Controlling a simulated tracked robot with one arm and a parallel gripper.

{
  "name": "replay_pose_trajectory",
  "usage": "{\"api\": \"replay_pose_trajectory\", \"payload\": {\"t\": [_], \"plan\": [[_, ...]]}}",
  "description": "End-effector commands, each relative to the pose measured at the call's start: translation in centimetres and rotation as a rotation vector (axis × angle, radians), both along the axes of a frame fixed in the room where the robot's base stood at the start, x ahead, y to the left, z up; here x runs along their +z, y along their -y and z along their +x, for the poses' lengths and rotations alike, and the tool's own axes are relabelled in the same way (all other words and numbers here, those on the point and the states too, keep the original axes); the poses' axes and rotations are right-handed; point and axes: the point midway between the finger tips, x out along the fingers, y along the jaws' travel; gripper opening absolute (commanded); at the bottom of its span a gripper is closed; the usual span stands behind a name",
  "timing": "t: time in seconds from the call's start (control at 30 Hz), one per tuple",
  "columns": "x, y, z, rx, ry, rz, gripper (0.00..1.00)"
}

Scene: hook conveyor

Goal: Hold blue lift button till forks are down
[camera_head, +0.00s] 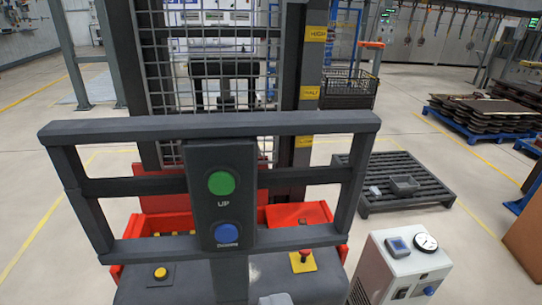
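The blue button (227,234), marked DOWN, sits low on a dark control panel (205,212). The green UP button (221,183) is above it. Nothing covers either button. The panel is fixed to a dark grey frame on a red and grey lift truck (190,280). Behind it stands the lift mast (309,75) with a wire mesh and yellow labels, two reading HIGH and HALF. I cannot make out the forks behind the panel and mesh. A small pale grey shape at the bottom edge may be part of my gripper; its fingers cannot be made out.
A red stop button on a yellow plate (303,263) and a yellow button (161,273) are on the truck. A white box with a gauge (400,262) stands at lower right. A dark slatted pallet (410,193) lies behind it. Open floor shows at left.

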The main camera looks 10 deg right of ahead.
Motion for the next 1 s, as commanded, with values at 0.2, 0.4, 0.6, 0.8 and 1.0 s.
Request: {"api": "replay_pose_trajectory", "payload": {"t": [0.2,0.4,0.6,0.8,1.0], "plan": [[0.01,0.0,0.0,0.0,0.0,0.0,0.36],[0.0,0.0,0.0,0.0,0.0,0.0,0.14],[0.0,0.0,0.0,0.0,0.0,0.0,0.0],[0.01,0.0,0.0,0.0,0.0,0.0,0.0],[0.0,0.0,0.0,0.0,0.0,0.0,0.0]]}}
